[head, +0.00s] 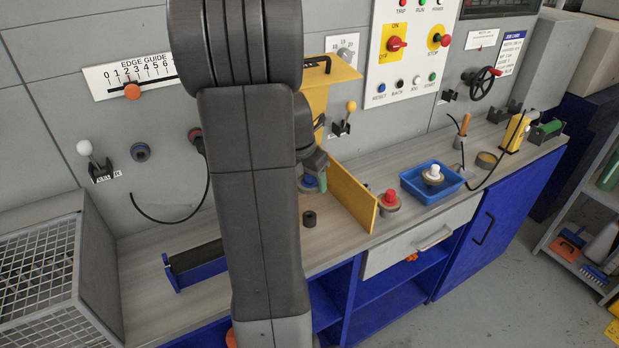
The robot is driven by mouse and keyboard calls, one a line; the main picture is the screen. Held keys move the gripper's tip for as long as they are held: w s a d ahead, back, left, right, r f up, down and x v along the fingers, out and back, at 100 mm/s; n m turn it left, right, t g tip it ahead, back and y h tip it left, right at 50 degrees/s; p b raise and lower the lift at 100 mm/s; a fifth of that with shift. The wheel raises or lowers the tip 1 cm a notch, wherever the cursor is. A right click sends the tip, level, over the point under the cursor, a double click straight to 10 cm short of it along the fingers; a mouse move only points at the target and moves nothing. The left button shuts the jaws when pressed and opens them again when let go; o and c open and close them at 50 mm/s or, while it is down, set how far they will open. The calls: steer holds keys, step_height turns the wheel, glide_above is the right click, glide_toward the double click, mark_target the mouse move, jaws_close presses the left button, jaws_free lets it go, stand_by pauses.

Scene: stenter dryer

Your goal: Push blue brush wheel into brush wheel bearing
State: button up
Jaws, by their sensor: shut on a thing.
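My gripper (316,168) is in the head view just right of my dark arm, in front of the yellow housing. My arm hides much of it. The blue brush wheel (309,183) shows as a small blue patch with a pale rim at the fingertips, and my gripper is shut on it. Its left side is hidden behind my arm. I cannot make out the brush wheel bearing for certain. A short dark cylinder (309,219) stands on the worktop below the gripper, apart from it. I cannot tell whether the wheel touches anything beyond the fingers.
A yellow plate (353,194) stands upright close right of the gripper. A red-topped wheel (389,203) sits on the worktop. A white-topped wheel (432,174) is in a blue tray (411,184). A dark blue-sided trough (196,263) lies left. Levers (345,119) project from the wall.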

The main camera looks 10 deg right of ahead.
steer(key=shift+r, duration=0.1)
steer(key=b, duration=0.3)
glide_above(312, 214)
steer(key=shift+s+a+f, duration=0.1)
steer(key=shift+a+f, duration=0.05)
steer(key=shift+f, duration=0.85)
steer(key=shift+s+a+f, duration=0.1)
steer(key=shift+f, duration=0.9)
steer(key=shift+s+a+f, duration=0.1)
steer(key=shift+a+f, duration=0.05)
steer(key=shift+f, duration=0.85)
steer(key=shift+p, duration=0.55)
steer(key=shift+f+b, duration=1.25)
steer(key=shift+f, duration=0.75)
steer(key=o, duration=1.1)
steer(key=shift+c, duration=0.2)
steer(key=v, duration=0.7)
steer(key=shift+r, duration=0.3)
